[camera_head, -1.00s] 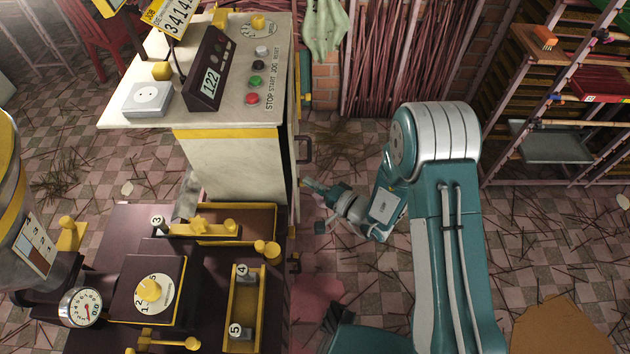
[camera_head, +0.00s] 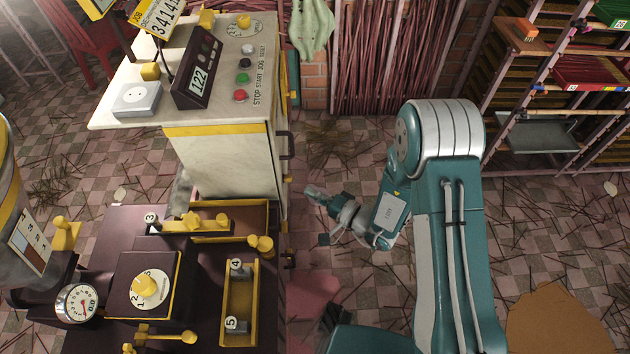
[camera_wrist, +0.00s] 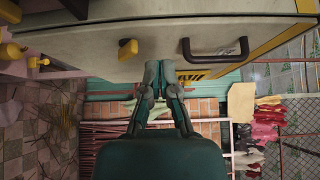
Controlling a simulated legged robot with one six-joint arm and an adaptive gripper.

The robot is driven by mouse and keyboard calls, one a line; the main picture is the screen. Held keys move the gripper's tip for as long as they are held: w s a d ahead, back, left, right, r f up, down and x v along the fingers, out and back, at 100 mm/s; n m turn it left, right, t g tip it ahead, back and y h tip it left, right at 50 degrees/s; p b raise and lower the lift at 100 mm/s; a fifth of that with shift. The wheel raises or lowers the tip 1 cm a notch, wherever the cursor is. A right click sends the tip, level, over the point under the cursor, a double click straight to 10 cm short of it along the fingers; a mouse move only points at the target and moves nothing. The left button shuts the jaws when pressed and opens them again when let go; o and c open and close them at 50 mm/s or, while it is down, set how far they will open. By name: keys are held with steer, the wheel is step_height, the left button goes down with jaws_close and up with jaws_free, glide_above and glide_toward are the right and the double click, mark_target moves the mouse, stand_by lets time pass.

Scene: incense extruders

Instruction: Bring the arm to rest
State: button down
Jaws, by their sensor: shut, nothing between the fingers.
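My gripper (camera_head: 317,198) hangs at the end of my folded teal arm, over the open floor to the right of the dark red machine. It points left, toward the gap beside the white control cabinet (camera_head: 228,165). In the wrist view, the fingers of my gripper (camera_wrist: 162,72) are together with nothing between them. Past the fingertips in that view are the cabinet's pale face, a dark handle (camera_wrist: 215,50) and a yellow knob (camera_wrist: 127,48). The fingers look close to that face, but I cannot tell the gap.
The dark red machine (camera_head: 110,235) with yellow levers and a dial gauge (camera_head: 77,303) fills the lower left. A shelf rack (camera_head: 545,140) stands at the upper right. Bundled sticks (camera_head: 390,60) line the back wall. Tiled floor with scattered sticks (camera_head: 545,225) is open on the right.

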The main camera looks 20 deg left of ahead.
steer(key=s, duration=0.5)
steer(key=shift+d, duration=0.3)
steer(key=s+d+r+n+g+h, duration=0.2)
steer(key=s+d+r+n+g, duration=0.15)
steer(key=r, duration=0.45)
steer(key=s+d+r+n+g+h, duration=0.25)
steer(key=r+g, duration=0.25)
steer(key=r, duration=0.4)
steer(key=d+r+m+t+h, duration=0.1)
steer(key=d+r+t+h, duration=0.2)
steer(key=d, duration=0.6)
steer(key=s+d+r+m+t+h, duration=0.1)
steer(key=d+r+t+h, duration=0.3)
steer(key=d, duration=0.5)
steer(key=d+r+m+t+h, duration=0.1)
steer(key=d+r+t+h, duration=0.3)
steer(key=d, duration=0.5)
steer(key=shift+s+d+r+m+h, duration=0.15)
steer(key=shift+s+d+m+h, duration=0.2)
steer(key=shift+h, duration=0.8)
